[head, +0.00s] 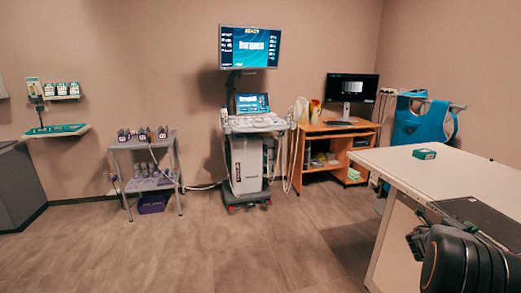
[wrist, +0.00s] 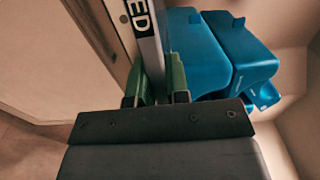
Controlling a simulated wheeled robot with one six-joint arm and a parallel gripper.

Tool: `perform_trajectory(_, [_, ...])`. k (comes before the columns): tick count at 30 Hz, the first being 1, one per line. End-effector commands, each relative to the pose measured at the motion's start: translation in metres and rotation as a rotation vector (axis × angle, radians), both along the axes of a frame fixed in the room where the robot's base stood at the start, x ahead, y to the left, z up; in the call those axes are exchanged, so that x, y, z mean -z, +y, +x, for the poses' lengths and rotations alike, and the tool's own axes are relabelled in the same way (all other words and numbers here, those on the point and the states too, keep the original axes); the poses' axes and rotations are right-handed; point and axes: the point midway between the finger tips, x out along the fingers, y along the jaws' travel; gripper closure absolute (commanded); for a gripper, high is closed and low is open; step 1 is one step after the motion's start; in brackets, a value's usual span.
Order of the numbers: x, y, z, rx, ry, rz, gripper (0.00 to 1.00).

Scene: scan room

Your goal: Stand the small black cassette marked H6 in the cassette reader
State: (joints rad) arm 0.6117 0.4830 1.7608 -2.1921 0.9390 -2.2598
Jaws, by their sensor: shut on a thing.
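In the wrist view, my gripper (wrist: 160,88) has its two green fingers closed on either side of a narrow grey strip (wrist: 152,55). I cannot tell what larger thing the strip belongs to. In the head view, my dark arm is at the lower right, by the front of the white table, and the fingertips are not clear. I cannot make out the cassette marked H6 or identify the cassette reader.
The white table (head: 410,166) at right bears a small green box (head: 424,154). Blue aprons hang behind it (head: 415,125), also in the wrist view (wrist: 195,55). A wooden desk (head: 330,131), a scanner cart (head: 245,155) and a grey trolley (head: 150,185) line the wall. The middle floor is clear.

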Motion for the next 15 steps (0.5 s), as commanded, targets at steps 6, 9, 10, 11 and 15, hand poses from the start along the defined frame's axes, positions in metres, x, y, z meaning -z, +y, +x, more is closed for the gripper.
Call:
perform_trajectory(6, [-0.011, 0.005, -0.002, 0.003, -0.003, -0.005, 1.00])
perform_trajectory(9, [-0.015, 0.007, -0.003, 0.004, -0.003, -0.005, 1.00])
perform_trajectory(10, [-0.016, 0.008, -0.003, 0.004, -0.003, -0.005, 1.00])
perform_trajectory(11, [-0.017, 0.008, -0.003, 0.004, -0.004, -0.006, 1.00])
perform_trajectory(15, [-0.022, 0.012, -0.004, 0.004, -0.005, -0.006, 1.00])
